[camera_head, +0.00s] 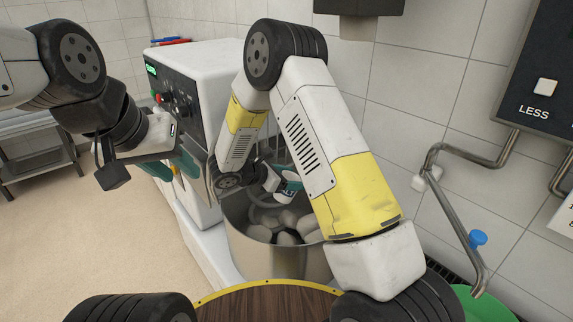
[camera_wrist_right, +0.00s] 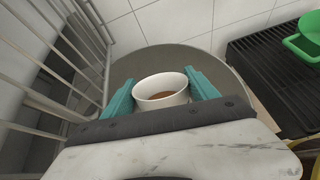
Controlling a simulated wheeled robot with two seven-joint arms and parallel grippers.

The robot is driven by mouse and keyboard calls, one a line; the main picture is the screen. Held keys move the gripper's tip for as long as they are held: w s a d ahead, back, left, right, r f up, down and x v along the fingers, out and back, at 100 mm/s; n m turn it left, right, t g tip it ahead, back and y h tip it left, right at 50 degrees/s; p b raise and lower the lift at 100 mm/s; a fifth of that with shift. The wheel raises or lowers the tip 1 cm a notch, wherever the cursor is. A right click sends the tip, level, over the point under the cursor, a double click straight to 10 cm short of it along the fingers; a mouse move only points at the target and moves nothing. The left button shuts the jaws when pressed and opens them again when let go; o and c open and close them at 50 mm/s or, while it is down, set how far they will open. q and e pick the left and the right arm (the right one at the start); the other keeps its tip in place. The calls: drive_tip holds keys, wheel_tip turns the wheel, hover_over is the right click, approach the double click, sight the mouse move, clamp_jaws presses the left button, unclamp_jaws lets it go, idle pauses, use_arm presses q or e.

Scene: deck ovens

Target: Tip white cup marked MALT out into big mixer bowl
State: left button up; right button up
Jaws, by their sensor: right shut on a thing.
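The white cup marked MALT (camera_head: 289,190) is held above the big mixer bowl (camera_head: 285,262), inside the line of its rim. Only the end of its lettering shows. In the right wrist view the cup (camera_wrist_right: 163,101) has brown stuff inside, and the teal fingers of my right gripper (camera_wrist_right: 162,88) are shut on its two sides. In the head view my right forearm partly covers the bowl, which holds several pale lumps. My left gripper (camera_head: 173,170) is off to the left in front of the mixer housing, its teal fingers apart and empty.
The white machine (camera_head: 205,75) with a dark control panel stands behind the bowl. A wire guard (camera_wrist_right: 55,60) is close on the left in the wrist view. A bent metal pipe with a blue knob (camera_head: 478,238) and a green container (camera_head: 478,303) are at the right.

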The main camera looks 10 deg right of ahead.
drive_tip(key=y, duration=0.1)
drive_tip(key=f+g+y, duration=0.1)
drive_tip(key=shift+w+d+f+y, duration=0.1)
drive_tip(key=shift+d+f+y, duration=0.05)
drive_tip(key=shift+d+y, duration=0.25)
drive_tip(key=y, duration=0.2)
drive_tip(key=d+g+y, duration=0.1)
drive_tip(key=f+g+y, duration=0.1)
drive_tip(key=y, duration=0.1)
drive_tip(key=shift+w+d+m+y, duration=0.15)
drive_tip(key=shift+w+m+y, duration=0.15)
drive_tip(key=shift+m, duration=0.1)
drive_tip(key=g+y, duration=0.1)
drive_tip(key=y, duration=0.2)
drive_tip(key=d+f+g+y, duration=0.1)
drive_tip(key=y, duration=0.2)
drive_tip(key=d+g+y, duration=0.1)
drive_tip(key=y, duration=0.2)
drive_tip(key=shift+w+d+f+m, duration=0.2)
drive_tip(key=shift+w+f+m, duration=0.2)
idle(0.4)
